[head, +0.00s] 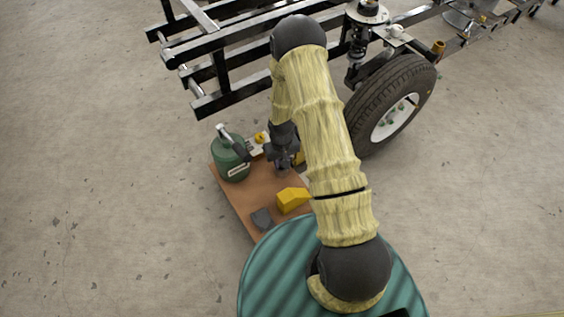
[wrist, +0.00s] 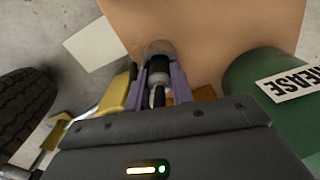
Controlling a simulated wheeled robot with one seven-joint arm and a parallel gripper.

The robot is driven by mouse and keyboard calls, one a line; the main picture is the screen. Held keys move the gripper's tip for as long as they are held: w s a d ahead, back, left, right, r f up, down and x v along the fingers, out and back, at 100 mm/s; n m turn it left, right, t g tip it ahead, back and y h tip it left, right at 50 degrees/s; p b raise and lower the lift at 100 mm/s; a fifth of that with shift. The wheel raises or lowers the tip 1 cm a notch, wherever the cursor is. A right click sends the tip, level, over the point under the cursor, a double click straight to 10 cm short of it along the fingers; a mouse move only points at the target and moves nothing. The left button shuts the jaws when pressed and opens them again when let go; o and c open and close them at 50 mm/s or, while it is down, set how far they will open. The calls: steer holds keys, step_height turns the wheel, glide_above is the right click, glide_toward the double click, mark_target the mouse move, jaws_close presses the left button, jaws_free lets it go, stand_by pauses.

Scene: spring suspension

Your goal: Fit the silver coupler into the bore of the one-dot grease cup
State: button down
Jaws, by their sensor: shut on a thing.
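My gripper (head: 283,168) points down over the brown board, just right of the green grease can. In the wrist view its fingers (wrist: 157,82) are shut on a small cylinder (wrist: 158,50) with a silvery end and a dark band, which looks like the silver coupler. Its tip points away from the camera over the board. A yellow part (wrist: 117,92) is close beside the left finger, and an orange part (wrist: 205,93) is beside the right finger. I cannot tell whether either is a grease cup; no dot mark is readable. Whether the coupler touches anything is unclear.
The green can (head: 232,160), labelled GREASE, stands on the brown board (head: 237,192). A yellow block (head: 292,199) and dark grey block (head: 262,219) lie nearer. A black frame (head: 215,62) and tyre (head: 392,98) stand beyond and right. Open floor is at left.

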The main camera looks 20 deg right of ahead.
step_height(320, 180, up, 10)
steer(key=p, duration=0.5)
steer(key=shift+p, duration=0.4)
step_height(320, 180, up, 22)
steer(key=w+m+p, duration=0.1)
steer(key=w+p, duration=0.1)
steer(key=p, duration=0.9)
steer(key=shift+w, duration=0.15)
steer(key=shift+d, duration=0.1)
